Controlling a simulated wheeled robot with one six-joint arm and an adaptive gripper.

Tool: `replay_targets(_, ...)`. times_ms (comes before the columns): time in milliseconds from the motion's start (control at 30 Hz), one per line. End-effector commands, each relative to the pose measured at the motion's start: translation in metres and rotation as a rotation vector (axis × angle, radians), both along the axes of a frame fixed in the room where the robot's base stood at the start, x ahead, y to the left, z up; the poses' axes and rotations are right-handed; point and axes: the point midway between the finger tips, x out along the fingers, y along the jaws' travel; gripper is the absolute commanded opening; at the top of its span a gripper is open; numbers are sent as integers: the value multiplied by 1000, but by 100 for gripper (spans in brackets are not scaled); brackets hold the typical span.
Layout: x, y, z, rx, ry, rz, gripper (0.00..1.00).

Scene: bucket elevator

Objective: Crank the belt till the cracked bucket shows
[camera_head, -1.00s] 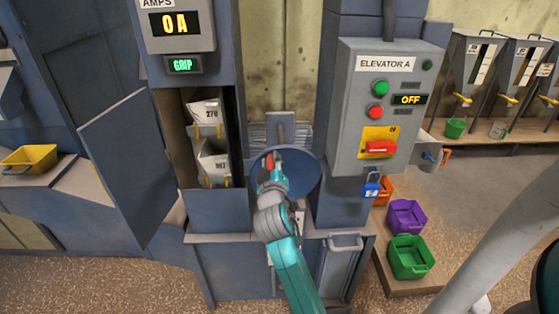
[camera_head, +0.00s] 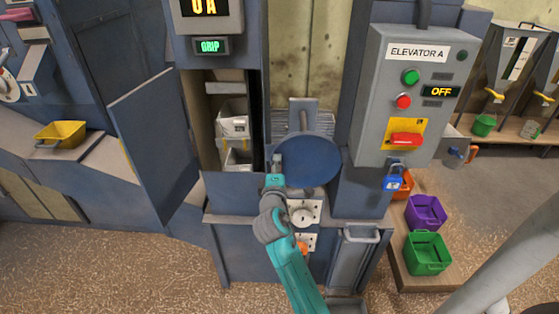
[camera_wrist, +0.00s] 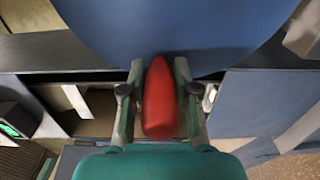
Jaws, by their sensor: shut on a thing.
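My gripper (camera_head: 277,163) is at the wheel's left edge. In the wrist view my gripper (camera_wrist: 160,90) is shut on the wheel's red crank handle (camera_wrist: 159,100), with a finger on each side. Pale belt buckets show inside the hatch, an upper one (camera_head: 233,125) and a lower one (camera_head: 238,159) partly hidden. Their markings are too small to read, and I cannot tell whether either is cracked. The small display (camera_head: 209,46) reads GRIP.
The hatch door (camera_head: 153,145) hangs open to the left. The ELEVATOR A control box (camera_head: 408,100) shows OFF, with a blue padlock (camera_head: 394,178) below its red switch. Purple (camera_head: 425,212) and green (camera_head: 428,253) bins stand at the right. A yellow bucket (camera_head: 61,134) sits left.

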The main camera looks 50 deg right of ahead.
Motion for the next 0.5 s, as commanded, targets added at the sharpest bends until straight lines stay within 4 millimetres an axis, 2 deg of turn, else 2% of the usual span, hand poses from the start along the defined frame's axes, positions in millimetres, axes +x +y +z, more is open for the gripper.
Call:
replay_targets(200,1,1,-13,-76,94,1,0)
replay_targets(500,1,1,-19,-126,150,0,0)
